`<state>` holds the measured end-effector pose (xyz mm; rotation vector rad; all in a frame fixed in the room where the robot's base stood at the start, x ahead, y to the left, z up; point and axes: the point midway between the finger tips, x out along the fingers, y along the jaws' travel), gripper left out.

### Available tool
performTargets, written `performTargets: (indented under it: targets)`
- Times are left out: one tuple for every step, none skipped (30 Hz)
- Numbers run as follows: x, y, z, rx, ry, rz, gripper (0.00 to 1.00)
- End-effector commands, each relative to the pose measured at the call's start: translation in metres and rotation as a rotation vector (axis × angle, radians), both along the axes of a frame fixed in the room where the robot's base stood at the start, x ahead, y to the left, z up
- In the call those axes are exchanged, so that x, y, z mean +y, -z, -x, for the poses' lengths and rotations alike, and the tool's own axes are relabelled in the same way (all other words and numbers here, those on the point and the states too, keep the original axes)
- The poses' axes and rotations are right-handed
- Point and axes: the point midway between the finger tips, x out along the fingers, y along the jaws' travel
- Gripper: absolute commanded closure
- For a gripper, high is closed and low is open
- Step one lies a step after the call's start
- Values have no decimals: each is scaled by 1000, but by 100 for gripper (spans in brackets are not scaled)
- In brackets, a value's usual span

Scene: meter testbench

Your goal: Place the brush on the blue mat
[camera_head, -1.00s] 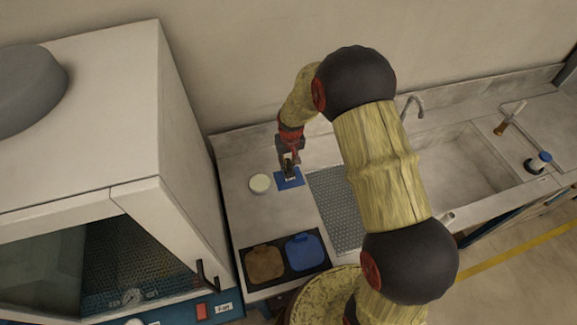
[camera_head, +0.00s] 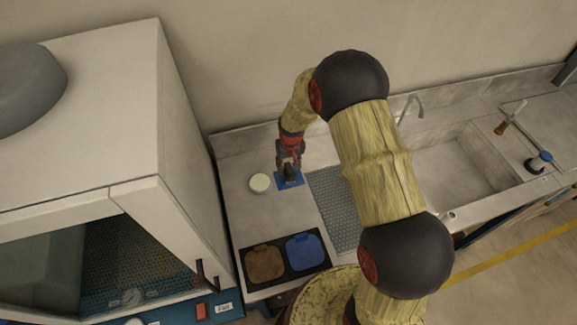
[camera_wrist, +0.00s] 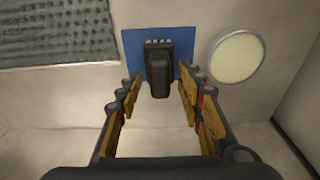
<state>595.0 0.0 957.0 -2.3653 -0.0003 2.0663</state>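The blue mat (camera_head: 281,184) is a small blue sheet on the counter, left of the grey perforated mat. In the wrist view the blue mat (camera_wrist: 131,42) lies at the top centre. A dark object with pale tufts at one end, apparently the brush (camera_wrist: 159,72), is over the blue mat; it also shows in the head view (camera_head: 290,173). Whether it stands or lies is hard to tell. My gripper (camera_wrist: 160,88) is open, its fingers on either side of the dark object with gaps at both sides. In the head view my gripper (camera_head: 288,163) is just above the mat.
A round pale-topped dish (camera_head: 260,183) stands just left of the blue mat. A black tray (camera_head: 323,264) with brown and blue pads is nearer. The perforated mat (camera_head: 335,205) and sink (camera_head: 460,165) lie right. A white cabinet (camera_head: 180,150) rises at left.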

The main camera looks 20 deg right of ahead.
Motion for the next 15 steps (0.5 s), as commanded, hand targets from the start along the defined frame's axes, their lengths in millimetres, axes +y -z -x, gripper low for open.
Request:
performTargets:
  targets:
    - [0, 0, 0, 0, 0, 0, 63]
    - [0, 0, 0, 0, 0, 0, 63]
    - [0, 0, 0, 0, 0, 0, 63]
    - [0, 0, 0, 0, 0, 0, 63]
    - [0, -1, 0, 0, 0, 0, 63]
    - [0, -3, 0, 0, 0, 0, 63]
    - [0, -4, 0, 0, 0, 0, 63]
    - [0, -7, 0, -2, 0, 0, 63]
    - [0, -11, 0, -3, 0, 0, 63]
    - [0, -15, 0, -4, 0, 0, 63]
    - [0, -20, 1, -4, 0, 0, 63]
    - [0, -27, 2, -3, 0, 0, 63]
    - [0, -33, 3, -4, 0, 0, 63]
    - [0, -40, 3, -6, 0, 0, 63]
    - [0, -48, 4, -5, 0, 0, 63]
